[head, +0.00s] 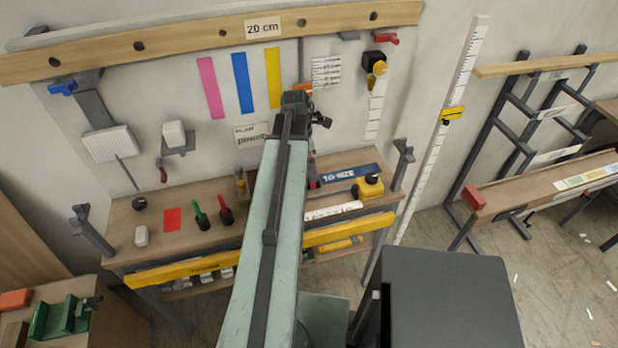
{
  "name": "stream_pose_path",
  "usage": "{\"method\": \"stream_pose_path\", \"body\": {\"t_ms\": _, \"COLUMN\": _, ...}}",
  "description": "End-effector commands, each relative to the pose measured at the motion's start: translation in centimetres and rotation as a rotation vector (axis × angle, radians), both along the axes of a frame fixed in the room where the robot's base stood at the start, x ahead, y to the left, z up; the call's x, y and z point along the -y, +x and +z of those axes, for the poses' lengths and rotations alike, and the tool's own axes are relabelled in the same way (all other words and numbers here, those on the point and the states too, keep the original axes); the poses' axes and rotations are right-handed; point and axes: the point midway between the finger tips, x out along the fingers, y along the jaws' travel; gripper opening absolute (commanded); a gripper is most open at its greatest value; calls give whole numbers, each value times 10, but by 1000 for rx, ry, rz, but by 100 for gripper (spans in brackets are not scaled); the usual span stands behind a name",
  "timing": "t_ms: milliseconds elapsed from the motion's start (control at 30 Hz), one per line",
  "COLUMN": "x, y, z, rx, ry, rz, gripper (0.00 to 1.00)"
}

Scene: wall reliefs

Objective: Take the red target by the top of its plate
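A flat red plate (172,219), the likeliest red target, lies on the left part of the wooden workbench top (150,248). No markings are readable on it. My arm reaches up the middle of the head view, and my gripper (318,120) is near its far end, in front of the wall and above the bench. It is well to the right of the red plate and apart from it. My own arm hides much of the gripper, so its fingers cannot be made out. A small dark and red thing (313,182) shows partly behind the arm.
A white block (142,236) and green-handled (201,216) and red-handled (226,212) tools stand near the red plate. A yellow level (185,271) runs along the bench front. A grey post (92,235) rises at the bench's left. A yellow tool (369,187) sits at right.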

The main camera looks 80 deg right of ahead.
Motion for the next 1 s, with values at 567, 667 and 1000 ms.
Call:
{"method": "stream_pose_path", "body": {"t_ms": 567, "x": 2, "y": -6, "z": -38, "rx": 0, "ry": 0, "rz": 1, "gripper": 67}}
{"method": "stream_pose_path", "body": {"t_ms": 667, "x": 2, "y": -6, "z": -38, "rx": 0, "ry": 0, "rz": 1, "gripper": 39}}
{"method": "stream_pose_path", "body": {"t_ms": 1000, "x": 2, "y": -6, "z": -36, "rx": 0, "ry": 0, "rz": 2, "gripper": 28}}
